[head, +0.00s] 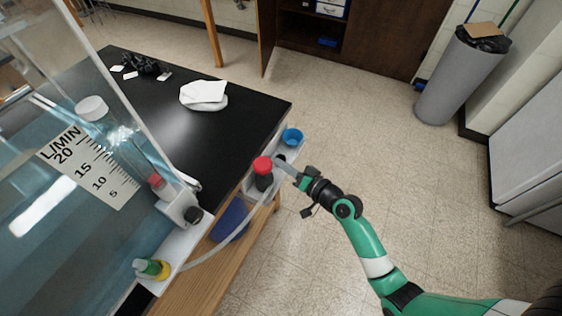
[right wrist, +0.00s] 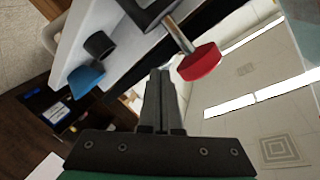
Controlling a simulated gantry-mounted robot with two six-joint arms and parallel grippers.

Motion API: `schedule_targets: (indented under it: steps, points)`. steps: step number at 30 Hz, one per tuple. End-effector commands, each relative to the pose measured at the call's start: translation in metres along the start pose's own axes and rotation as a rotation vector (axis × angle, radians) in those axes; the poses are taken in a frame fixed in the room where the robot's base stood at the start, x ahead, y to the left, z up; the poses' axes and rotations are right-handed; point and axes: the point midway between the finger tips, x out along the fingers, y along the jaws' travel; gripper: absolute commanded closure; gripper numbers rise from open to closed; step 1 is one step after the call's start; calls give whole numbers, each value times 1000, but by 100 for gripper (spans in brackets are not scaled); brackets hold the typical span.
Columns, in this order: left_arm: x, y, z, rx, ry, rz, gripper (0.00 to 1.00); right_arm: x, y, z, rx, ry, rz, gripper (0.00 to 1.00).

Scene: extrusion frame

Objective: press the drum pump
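The drum pump has a red knob (head: 262,164) over a black body (head: 264,182) and stands on a white ledge at the table's right edge. In the right wrist view its red knob (right wrist: 200,62) sits on a metal rod out of a black body (right wrist: 148,12). My right gripper (head: 277,161) is just right of the knob in the head view. In the right wrist view its fingers (right wrist: 158,75) are together with nothing between them, beside the knob and apart from it. My left gripper is not in view.
A clear hose (head: 230,238) runs along the front. A large flowmeter panel (head: 95,170) stands at left. Open floor lies to the right.

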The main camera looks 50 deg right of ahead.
Motion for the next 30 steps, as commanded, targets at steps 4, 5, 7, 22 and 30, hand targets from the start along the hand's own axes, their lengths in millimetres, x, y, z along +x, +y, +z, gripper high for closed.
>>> schedule_targets:
  steps: [4, 5, 7, 22, 30]
  points:
    - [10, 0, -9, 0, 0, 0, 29, -15, -8, -17, 0, -3, -4, 100]
    - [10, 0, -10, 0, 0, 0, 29, -24, -7, -17, 0, -2, -4, 100]
    - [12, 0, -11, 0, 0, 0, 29, -41, -7, -17, 1, -1, -4, 100]
    - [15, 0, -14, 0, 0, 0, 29, -102, -7, -16, -3, 0, -9, 100]
    - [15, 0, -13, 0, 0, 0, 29, -101, -7, -16, -3, -1, -9, 100]
